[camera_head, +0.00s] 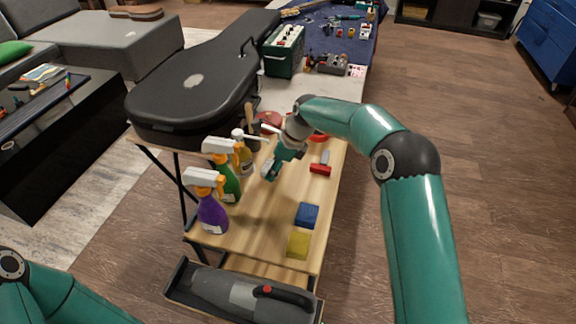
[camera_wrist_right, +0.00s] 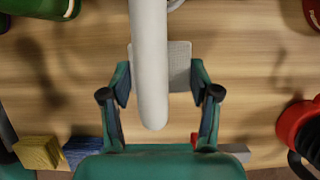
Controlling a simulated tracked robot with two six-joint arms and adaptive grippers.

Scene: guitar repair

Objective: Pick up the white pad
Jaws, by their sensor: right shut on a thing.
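The white pad (camera_wrist_right: 180,66) shows in the right wrist view as a pale, flat, textured piece. A long white rounded rod (camera_wrist_right: 150,70) crosses in front and hides its middle; I cannot tell what the rod belongs to. My right gripper (camera_wrist_right: 160,86) has its fingers at the pad's two side edges, shut on it. In the head view my right gripper (camera_head: 269,172) is low over the wooden table, right of the spray bottles. I cannot make out the pad there. My left arm shows at the lower left, with its gripper out of view.
Purple (camera_head: 212,214) and green (camera_head: 230,187) spray bottles stand left on the wooden table (camera_head: 262,225). A blue block (camera_head: 307,214), a yellow block (camera_head: 298,244) and a red-and-grey tool (camera_head: 320,169) lie right. A guitar case (camera_head: 195,85) lies behind. Bare wood surrounds the front middle.

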